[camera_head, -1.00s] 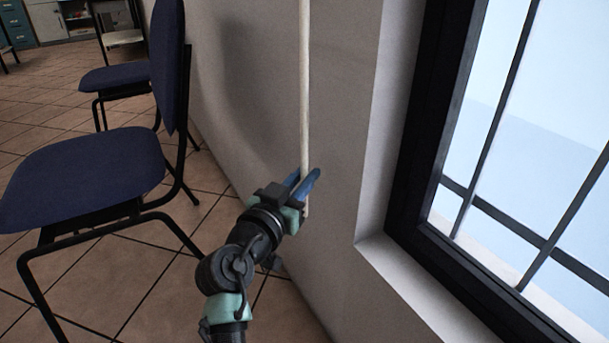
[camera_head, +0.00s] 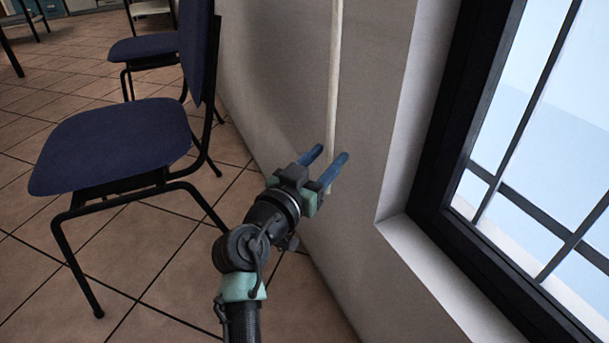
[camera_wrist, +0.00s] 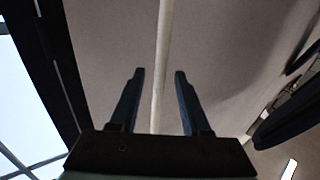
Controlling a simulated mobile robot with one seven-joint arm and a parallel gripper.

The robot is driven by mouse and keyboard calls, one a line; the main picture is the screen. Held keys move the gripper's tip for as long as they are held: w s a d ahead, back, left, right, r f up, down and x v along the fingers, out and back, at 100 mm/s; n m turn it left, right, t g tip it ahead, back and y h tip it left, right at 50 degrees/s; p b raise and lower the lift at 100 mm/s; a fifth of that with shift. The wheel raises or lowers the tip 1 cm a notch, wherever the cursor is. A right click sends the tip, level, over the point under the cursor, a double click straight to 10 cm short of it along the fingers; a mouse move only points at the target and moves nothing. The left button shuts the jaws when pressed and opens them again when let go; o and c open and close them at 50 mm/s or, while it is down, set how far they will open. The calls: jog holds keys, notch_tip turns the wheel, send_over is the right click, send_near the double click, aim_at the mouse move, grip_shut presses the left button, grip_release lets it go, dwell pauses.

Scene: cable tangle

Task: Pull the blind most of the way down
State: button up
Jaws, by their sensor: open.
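A pale, slim cord or rod (camera_head: 335,75) hangs straight down the wall to the left of the window. It also shows in the wrist view (camera_wrist: 163,50), running down between my two fingers. My gripper (camera_head: 328,158) is open, its blue fingers spread with the cord between them. In the wrist view, clear gaps show on both sides of the cord at my gripper (camera_wrist: 159,72). The cord's lower end is near the gripper's base. The blind itself is not in view.
The dark-framed window (camera_head: 440,150) with bars and a white sill (camera_head: 440,270) is at the right. A blue chair (camera_head: 115,145) stands close on the left, with another blue chair (camera_head: 145,47) behind it. Tiled floor lies between chair and wall.

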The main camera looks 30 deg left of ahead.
jog(key=s+p, duration=0.3)
jog(key=s, duration=0.8)
jog(key=shift+s+a+p, duration=0.25)
jog(key=shift+a+p, duration=0.15)
